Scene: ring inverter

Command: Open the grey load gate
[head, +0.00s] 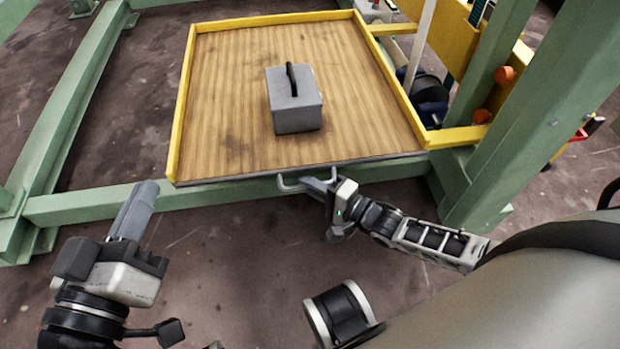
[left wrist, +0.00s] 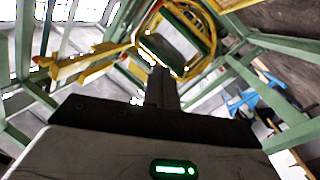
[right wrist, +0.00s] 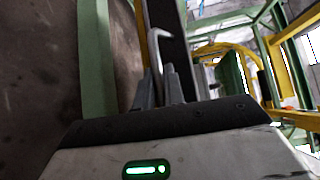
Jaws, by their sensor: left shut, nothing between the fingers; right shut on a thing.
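The grey load gate (head: 240,177) shows as a thin dark grey strip along the front edge of the wooden platform. A pale bent handle (head: 288,184) sticks out at its middle. My right gripper (head: 312,183) is at this handle and shut on it. In the right wrist view the handle (right wrist: 153,38) rises between the fingers (right wrist: 160,88), against the dark gate panel (right wrist: 170,30). How far the gate is tilted cannot be told. My left gripper (head: 147,190) is shut and empty, in front of the platform's left corner; its closed fingers also show in the left wrist view (left wrist: 161,88).
The wooden platform (head: 225,95) has yellow rims on three sides. A grey block with a black handle (head: 295,105) stands on it. Green beams (head: 100,205) run along the front and left, and a thick green post (head: 540,110) stands at the right. The floor before the platform is bare.

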